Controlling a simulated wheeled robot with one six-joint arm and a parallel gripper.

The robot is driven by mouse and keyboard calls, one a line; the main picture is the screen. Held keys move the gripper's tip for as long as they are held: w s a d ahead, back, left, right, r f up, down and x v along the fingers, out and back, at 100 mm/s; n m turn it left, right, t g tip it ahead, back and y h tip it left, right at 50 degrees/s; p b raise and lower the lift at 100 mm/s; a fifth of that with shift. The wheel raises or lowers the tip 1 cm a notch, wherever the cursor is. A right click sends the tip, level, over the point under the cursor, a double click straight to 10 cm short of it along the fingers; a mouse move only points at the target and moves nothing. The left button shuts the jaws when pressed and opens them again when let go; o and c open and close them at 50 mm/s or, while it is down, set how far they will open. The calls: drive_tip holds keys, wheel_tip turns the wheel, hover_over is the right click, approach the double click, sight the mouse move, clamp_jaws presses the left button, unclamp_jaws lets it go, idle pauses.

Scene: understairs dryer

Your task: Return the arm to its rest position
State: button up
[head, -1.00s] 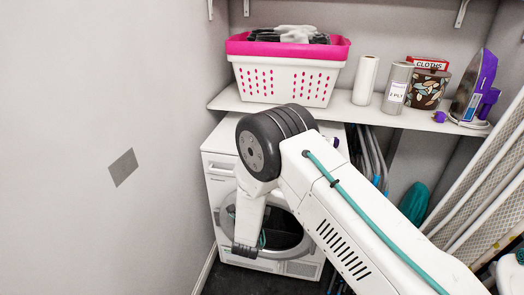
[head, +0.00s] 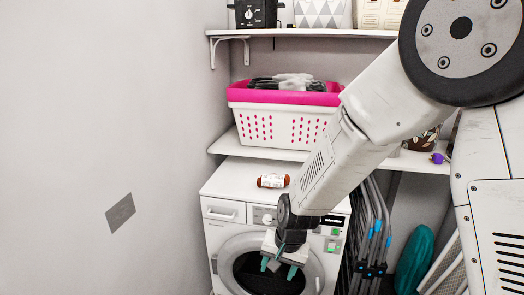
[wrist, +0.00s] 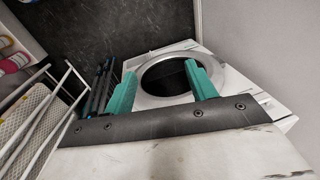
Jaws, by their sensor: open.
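My gripper (head: 278,268) is in front of the upper part of the dryer (head: 222,228), pointing downward. Its two teal fingers are apart with nothing between them; they also show in the wrist view (wrist: 163,88). In the wrist view the dryer's round door (wrist: 152,62) shows beyond and between the fingers. My arm reaches in from the right side of the head view, bent at a large joint. It hides part of the shelf and the dryer's top.
A small red-brown bottle (head: 273,181) lies on the dryer top. A white and pink basket (head: 285,128) stands on the shelf (head: 232,143) above. Folded grey poles (head: 372,225) and a teal object (head: 414,262) stand right of the dryer. A plain wall (head: 90,120) borders the left.

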drive_tip(key=s+d+r+n+h, duration=0.2)
drive_tip(key=s+d+r, duration=2)
drive_tip(key=s+r, duration=0.2)
drive_tip(key=shift+s+d+r+n, duration=0.15)
drive_tip(key=shift+s+n, duration=0.2)
drive_tip(key=shift+n, duration=0.05)
